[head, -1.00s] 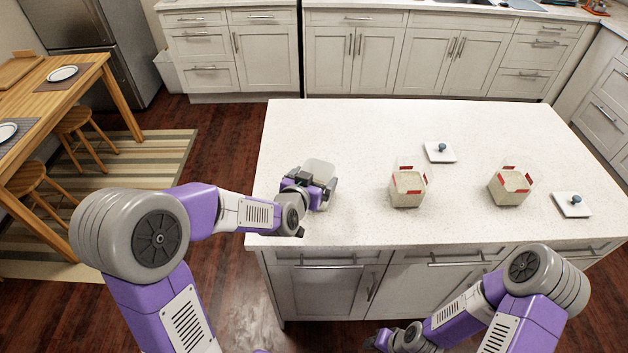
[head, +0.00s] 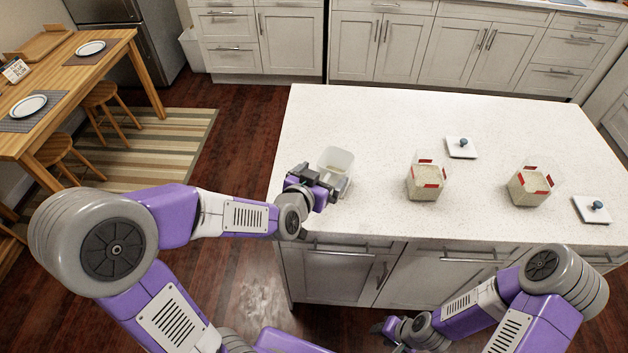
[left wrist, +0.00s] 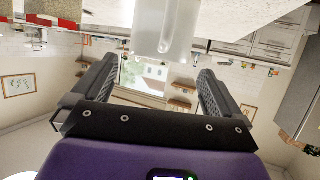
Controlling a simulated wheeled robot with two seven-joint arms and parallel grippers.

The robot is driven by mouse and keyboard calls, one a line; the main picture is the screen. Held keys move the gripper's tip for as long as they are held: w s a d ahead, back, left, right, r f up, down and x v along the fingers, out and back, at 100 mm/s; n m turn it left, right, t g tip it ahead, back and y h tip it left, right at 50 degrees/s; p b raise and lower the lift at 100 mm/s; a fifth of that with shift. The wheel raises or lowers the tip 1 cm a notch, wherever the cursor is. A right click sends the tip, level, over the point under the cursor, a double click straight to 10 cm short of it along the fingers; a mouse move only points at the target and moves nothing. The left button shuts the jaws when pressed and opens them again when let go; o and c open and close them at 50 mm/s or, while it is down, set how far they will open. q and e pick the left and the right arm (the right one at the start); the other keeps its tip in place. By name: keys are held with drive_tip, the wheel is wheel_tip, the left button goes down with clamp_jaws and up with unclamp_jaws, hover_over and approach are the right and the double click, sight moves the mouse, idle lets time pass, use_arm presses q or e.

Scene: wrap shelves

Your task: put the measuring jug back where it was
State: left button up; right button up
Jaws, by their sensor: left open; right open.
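The measuring jug (head: 336,161) is a translucent, whitish vessel with an open top. It stands upright on the white island counter (head: 375,125), near the left end. My left gripper (head: 322,186) is open, right in front of the jug, and hides part of its lower side. In the left wrist view the jug (left wrist: 163,30) appears beyond and between the two spread fingers, with nothing held between the tips. My right gripper (head: 384,329) is low in front of the island, below the counter top, and is open and empty.
Two clear canisters with red marks and grainy contents, one in the middle (head: 425,182) and one at right (head: 530,187), stand on the counter. The counter's back left is clear.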

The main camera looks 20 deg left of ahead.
use_arm(q)
drive_tip(key=shift+b+v, duration=1.85)
drive_tip(key=shift+v, duration=0.6)
drive_tip(key=shift+f, duration=0.1)
